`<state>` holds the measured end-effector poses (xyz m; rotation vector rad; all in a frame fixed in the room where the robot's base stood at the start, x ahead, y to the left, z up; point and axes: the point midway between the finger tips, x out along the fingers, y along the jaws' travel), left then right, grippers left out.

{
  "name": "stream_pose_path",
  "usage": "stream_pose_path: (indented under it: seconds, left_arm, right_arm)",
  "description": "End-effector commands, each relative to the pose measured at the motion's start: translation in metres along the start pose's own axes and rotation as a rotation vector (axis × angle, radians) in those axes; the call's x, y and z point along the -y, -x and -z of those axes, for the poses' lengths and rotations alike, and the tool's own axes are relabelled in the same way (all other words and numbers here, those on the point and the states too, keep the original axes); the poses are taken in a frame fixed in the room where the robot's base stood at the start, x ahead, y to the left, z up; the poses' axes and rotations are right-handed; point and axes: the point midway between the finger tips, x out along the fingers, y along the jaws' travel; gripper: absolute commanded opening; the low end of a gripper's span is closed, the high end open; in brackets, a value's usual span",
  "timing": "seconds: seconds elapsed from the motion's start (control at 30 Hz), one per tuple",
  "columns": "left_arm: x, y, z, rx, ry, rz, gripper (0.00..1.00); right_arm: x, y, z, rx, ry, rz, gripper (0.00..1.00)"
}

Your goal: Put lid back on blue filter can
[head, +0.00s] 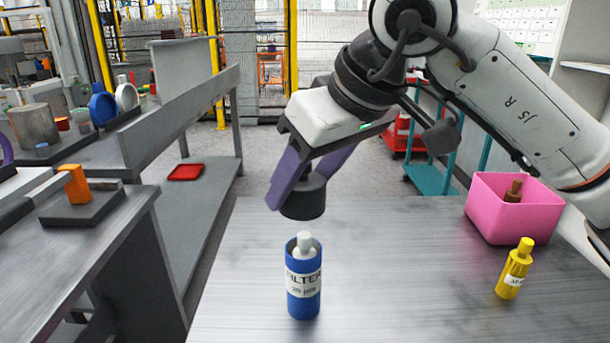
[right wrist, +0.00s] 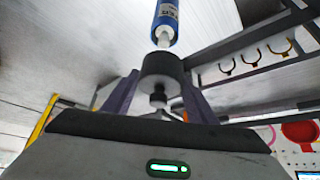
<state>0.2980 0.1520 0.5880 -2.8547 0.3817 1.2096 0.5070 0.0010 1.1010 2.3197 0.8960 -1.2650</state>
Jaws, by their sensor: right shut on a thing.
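The blue filter can (head: 303,290) stands upright on the metal table, with a white label and a white piece (head: 305,243) sticking up out of its open top. My right gripper (head: 300,190), with purple fingers, is shut on the dark grey lid (head: 304,200). The lid is held above the can, apart from it, with a gap between them in the head view. In the right wrist view the lid (right wrist: 162,70) sits between the fingers, and the can (right wrist: 168,14) with its white piece lies just beyond it. My left gripper is not in view.
A pink bin (head: 510,215) with a brown item inside stands at the right of the metal table (head: 400,290). A yellow bottle (head: 515,268) stands in front of it. The table around the can is clear. A bench with an orange block (head: 75,184) is at left.

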Motion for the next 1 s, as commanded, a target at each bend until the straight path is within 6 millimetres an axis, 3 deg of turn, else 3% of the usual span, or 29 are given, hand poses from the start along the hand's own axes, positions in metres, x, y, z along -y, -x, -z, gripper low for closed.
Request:
stream_pose_path:
  seconds: [0.57,1.0]
  left_arm:
    - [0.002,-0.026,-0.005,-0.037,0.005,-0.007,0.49]
    - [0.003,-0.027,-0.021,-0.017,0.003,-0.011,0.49]
  right_arm:
    - [0.001,-0.039,-0.025,0.001,0.000,0.002,0.31]
    - [0.000,-0.054,-0.035,0.000,-0.002,-0.001,0.31]
